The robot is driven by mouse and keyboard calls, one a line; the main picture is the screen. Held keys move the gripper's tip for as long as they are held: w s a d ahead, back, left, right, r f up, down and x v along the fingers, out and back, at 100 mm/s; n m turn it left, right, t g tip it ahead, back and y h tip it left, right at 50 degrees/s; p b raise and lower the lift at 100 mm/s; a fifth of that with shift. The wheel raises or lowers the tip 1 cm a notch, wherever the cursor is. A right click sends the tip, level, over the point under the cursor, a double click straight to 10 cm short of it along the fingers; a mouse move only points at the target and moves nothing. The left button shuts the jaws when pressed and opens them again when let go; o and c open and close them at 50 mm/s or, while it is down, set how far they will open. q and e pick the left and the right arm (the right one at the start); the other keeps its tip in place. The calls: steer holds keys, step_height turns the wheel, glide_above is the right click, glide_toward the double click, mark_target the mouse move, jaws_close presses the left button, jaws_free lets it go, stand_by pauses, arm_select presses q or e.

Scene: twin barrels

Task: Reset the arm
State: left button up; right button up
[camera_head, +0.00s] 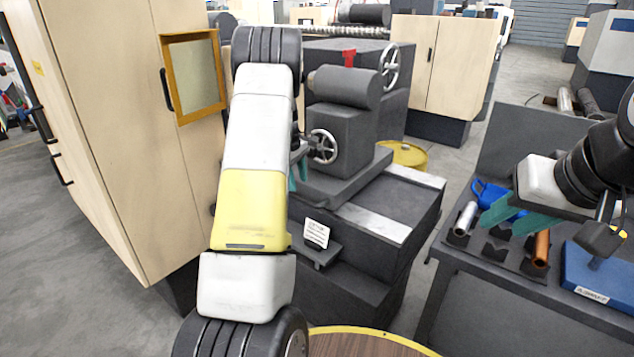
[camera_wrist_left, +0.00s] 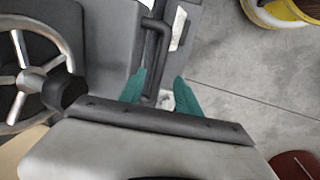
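My left arm reaches up the middle of the head view, its elbow bent at the top. Its left gripper (camera_head: 298,172) is partly hidden behind the arm, beside the grey machine (camera_head: 345,145) with a handwheel (camera_head: 322,147). In the left wrist view the two teal fingers of the left gripper (camera_wrist_left: 161,90) stand apart. A dark bar (camera_wrist_left: 155,48) shows beyond and between them; I cannot tell whether they touch it.
The workbench (camera_head: 575,318) carries a dark notched rack (camera_head: 500,250) with a silver cylinder (camera_head: 466,218) and a copper cylinder (camera_head: 541,248), plus a blue box (camera_head: 600,277). A beige cabinet (camera_head: 120,130) stands close left of my left arm. A yellow barrel (camera_head: 405,155) stands behind the machine.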

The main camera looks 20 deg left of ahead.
arm_select(q)
steer(key=shift+s+r, duration=0.1)
steer(key=shift+r, duration=0.3)
steer(key=s+d+r+m+t+h, duration=0.1)
steer(key=s+d+r+m, duration=0.4)
steer(key=s+r, duration=0.4)
steer(key=s+d+r+m+t, duration=0.1)
steer(key=s+d+r+m, duration=0.1)
steer(key=s+d+r, duration=0.7)
steer(key=s+d+r+m+t, duration=0.1)
steer(key=s+d+m, duration=0.1)
steer(key=s, duration=0.7)
steer(key=s+d+r+m+t, duration=0.1)
steer(key=s+d+r+m, duration=0.1)
steer(key=s+m, duration=0.3)
steer(key=s+d, duration=0.1)
steer(key=s, duration=0.3)
steer(key=shift+s+m, duration=0.15)
steer(key=shift+m, duration=0.15)
steer(key=shift+r, duration=0.1)
